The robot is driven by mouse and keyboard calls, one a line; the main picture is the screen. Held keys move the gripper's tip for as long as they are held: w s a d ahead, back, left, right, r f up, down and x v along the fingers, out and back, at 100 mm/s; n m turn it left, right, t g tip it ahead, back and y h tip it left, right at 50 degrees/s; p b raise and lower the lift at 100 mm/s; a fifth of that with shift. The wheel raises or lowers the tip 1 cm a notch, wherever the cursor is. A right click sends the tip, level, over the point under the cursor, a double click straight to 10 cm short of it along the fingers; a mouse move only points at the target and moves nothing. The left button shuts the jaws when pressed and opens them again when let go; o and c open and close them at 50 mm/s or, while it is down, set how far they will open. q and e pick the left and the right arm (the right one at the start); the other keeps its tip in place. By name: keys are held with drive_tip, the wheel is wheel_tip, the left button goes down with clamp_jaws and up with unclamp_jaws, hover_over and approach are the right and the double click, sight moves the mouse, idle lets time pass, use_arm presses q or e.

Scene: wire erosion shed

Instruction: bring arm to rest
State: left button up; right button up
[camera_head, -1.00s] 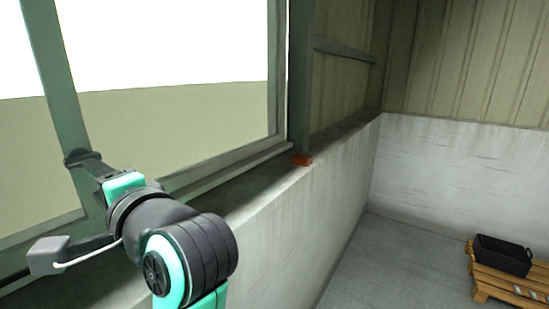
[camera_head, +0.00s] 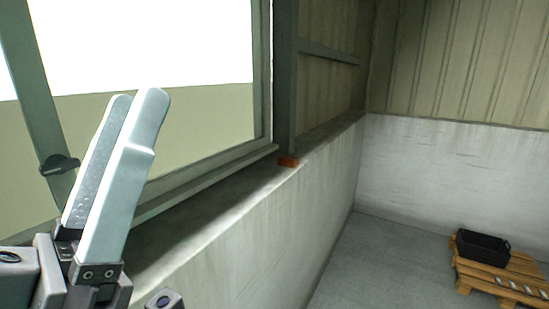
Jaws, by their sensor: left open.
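My left gripper (camera_head: 134,98) stands at the lower left of the head view, close to the camera, with its two pale fingers pointing up. The fingers overlap from this angle, and the gripper is open with nothing seen between them. It is in front of the window frame and the sill. The rest of my left arm is mostly out of the picture. My right gripper is not in view.
A window (camera_head: 190,130) with a green frame and a dark handle (camera_head: 60,163) is at the left. A small orange-red block (camera_head: 288,161) lies on the wall ledge (camera_head: 215,212). A black crate (camera_head: 482,247) sits on a wooden pallet (camera_head: 468,279) at the right. Grey floor (camera_head: 385,262) between is clear.

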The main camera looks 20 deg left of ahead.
use_arm(q)
wheel_tip(320, 180, up, 21)
drive_tip(key=w+m+g+y+p, duration=0.1)
drive_tip(key=w+m+p, duration=0.1)
drive_tip(key=p, duration=2)
drive_tip(key=shift+w+a+f+g+y+p, duration=0.15)
drive_tip(key=shift+w+g+y+p, duration=0.15)
drive_tip(key=shift+w+p, duration=0.1)
